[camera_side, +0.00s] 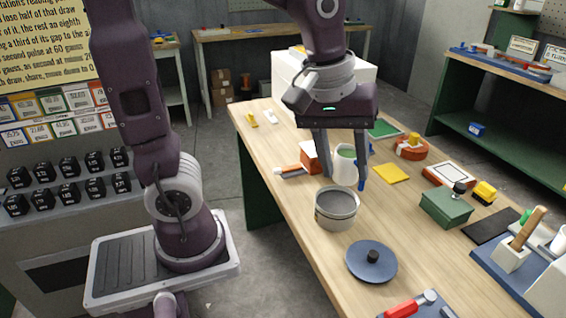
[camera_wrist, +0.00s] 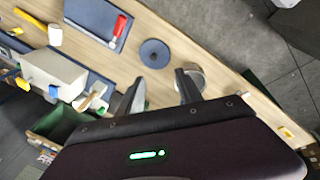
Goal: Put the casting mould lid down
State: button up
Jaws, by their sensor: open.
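The lid (camera_side: 371,262), a blue disc with a dark knob, lies flat on the wooden bench near its front edge. It also shows in the wrist view (camera_wrist: 155,48). The round grey open mould (camera_side: 336,211) stands on the bench just behind the lid, apart from it. In the wrist view the mould (camera_wrist: 194,77) is partly hidden by a finger. My gripper (camera_side: 344,182) is open and empty, fingers pointing down, above and behind the mould in the side view. In the wrist view its fingertips (camera_wrist: 160,80) are spread, with the lid seen beyond them.
A white mug (camera_side: 345,168) shows between and behind my fingers. A green box (camera_side: 447,206) with a dark knob and a yellow pad (camera_side: 392,173) are to the right. A tray with a red-handled tool (camera_side: 408,306) lies close to the lid. Some bare bench surrounds the lid.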

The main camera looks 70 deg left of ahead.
jog(key=s+a+r+m+t, duration=0.1)
jog(key=s+m+t, duration=0.1)
jog(key=s+m, duration=0.7)
jog(key=shift+s+a+r+t+y, duration=0.3)
jog(key=shift+s+a+r+t, duration=0.1)
jog(key=shift+s, duration=0.8)
